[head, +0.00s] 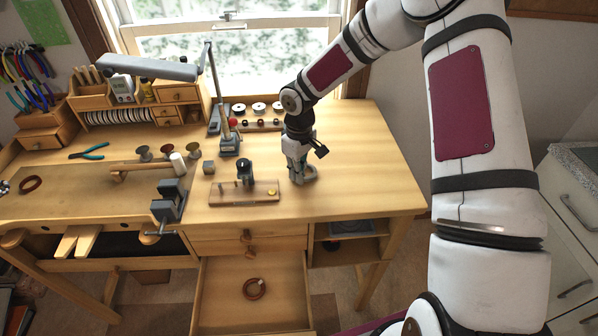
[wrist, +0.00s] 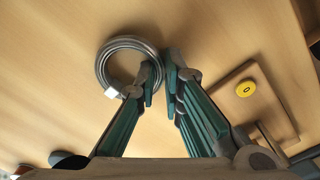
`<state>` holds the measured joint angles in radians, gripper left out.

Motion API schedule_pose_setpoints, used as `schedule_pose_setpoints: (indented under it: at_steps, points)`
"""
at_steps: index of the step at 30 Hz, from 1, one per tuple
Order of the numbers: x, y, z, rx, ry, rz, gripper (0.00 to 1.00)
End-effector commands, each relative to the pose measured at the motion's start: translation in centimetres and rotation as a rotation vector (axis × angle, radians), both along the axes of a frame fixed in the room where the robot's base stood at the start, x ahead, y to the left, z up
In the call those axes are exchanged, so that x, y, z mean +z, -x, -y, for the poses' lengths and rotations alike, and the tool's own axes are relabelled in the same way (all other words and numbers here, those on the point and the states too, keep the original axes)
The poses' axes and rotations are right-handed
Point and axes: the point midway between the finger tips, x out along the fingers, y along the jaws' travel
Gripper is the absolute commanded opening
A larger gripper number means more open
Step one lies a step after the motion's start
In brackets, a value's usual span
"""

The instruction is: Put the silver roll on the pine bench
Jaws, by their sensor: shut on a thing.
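The silver roll (wrist: 104,68), a coil of grey wire with a small white tag, shows in the wrist view at the left fingertip. My gripper (wrist: 161,80) is shut on its right side, with one finger inside the ring and one outside. In the head view my gripper (head: 301,176) points down over the right part of the pine bench (head: 365,155). The roll (head: 311,174) shows there only as a small grey shape at the fingers. I cannot tell whether the roll touches the bench top.
A wooden board with a dark tool and yellow disc (head: 235,199) lies left of my gripper. A stand with a tall post (head: 230,143) and a row of discs (head: 259,107) stand behind. The bench's right part is clear. An open drawer (head: 225,300) holds a brown ring (head: 254,289).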

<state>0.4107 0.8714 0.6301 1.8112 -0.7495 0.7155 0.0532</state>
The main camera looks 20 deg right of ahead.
Motion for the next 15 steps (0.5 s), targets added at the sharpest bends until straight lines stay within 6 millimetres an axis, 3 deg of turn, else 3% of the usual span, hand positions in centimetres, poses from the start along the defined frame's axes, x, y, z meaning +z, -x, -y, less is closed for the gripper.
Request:
schedule_pose_setpoints:
  at_steps: [2,3,6,15]
  points:
    - [-0.22,-0.01,-0.03,0.001,0.001,-0.001,0.0]
    - [-0.29,0.0,-0.04,0.001,0.001,-0.001,0.11]
    - [-0.24,0.02,-0.03,0.0,0.0,0.0,0.29]
    - [-0.13,0.02,0.0,0.0,0.0,0.0,0.29]
